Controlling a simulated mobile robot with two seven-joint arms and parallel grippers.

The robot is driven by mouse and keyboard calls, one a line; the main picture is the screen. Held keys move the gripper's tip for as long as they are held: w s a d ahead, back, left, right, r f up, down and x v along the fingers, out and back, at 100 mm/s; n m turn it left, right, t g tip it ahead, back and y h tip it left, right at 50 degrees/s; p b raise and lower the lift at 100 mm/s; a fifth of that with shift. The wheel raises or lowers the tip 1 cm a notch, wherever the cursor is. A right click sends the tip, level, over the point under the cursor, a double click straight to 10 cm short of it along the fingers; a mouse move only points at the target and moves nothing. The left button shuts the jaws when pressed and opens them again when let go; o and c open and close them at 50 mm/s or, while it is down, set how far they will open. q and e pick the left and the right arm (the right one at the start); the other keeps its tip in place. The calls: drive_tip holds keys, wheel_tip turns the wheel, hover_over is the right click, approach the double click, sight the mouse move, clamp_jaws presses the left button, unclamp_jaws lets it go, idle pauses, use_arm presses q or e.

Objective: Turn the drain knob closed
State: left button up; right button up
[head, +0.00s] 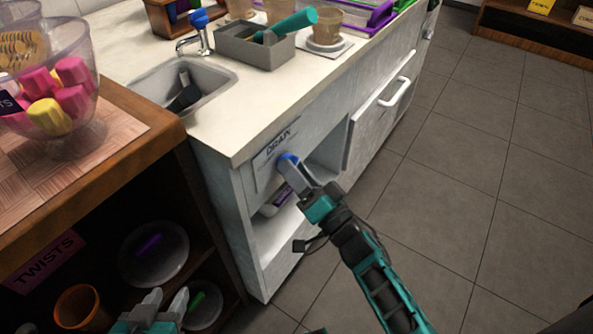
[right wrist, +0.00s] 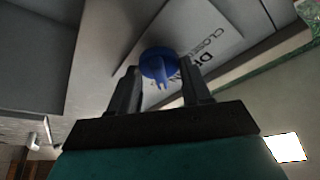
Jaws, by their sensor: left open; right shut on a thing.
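The blue drain knob (head: 286,159) sits on a pale panel (head: 262,172) lettered DRAIN on the counter's front, under the sink. My right gripper (head: 291,168) reaches it from below and is shut on it. In the right wrist view the knob (right wrist: 158,64) lies between the two grey fingers and partly covers the DRAIN lettering; the word CLOSED can be partly read beside it. Whether the knob has turned cannot be told. My left gripper (head: 161,303) is open and empty at the bottom left, by the wooden shelf, away from the knob.
The sink (head: 215,76) with a dark object in it is above the panel, beside a blue-handled faucet (head: 201,36). A grey box (head: 262,58) stands on the counter. A wooden unit (head: 150,125) with a bowl of sweets is at left. Floor at right is clear.

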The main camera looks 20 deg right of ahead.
drive_tip(key=shift+f+n, duration=0.1)
drive_tip(key=shift+n, duration=0.2)
drive_tip(key=n+g+y+b, duration=0.1)
drive_tip(key=n+g+y, duration=0.1)
drive_tip(key=n, duration=0.6)
drive_tip(key=n+g+y+b, duration=0.1)
drive_tip(key=n+y, duration=0.3)
drive_tip(key=n, duration=0.4)
drive_tip(key=n+g+y+b, duration=0.1)
drive_tip(key=n+g+y, duration=0.2)
drive_tip(key=n, duration=0.5)
drive_tip(key=shift+w+d+g, duration=0.25)
drive_tip(key=shift+d+g, duration=0.15)
drive_tip(key=shift+g, duration=0.2)
drive_tip(key=shift+n, duration=0.4)
drive_tip(key=o, duration=1)
drive_tip(key=shift+o, duration=0.2)
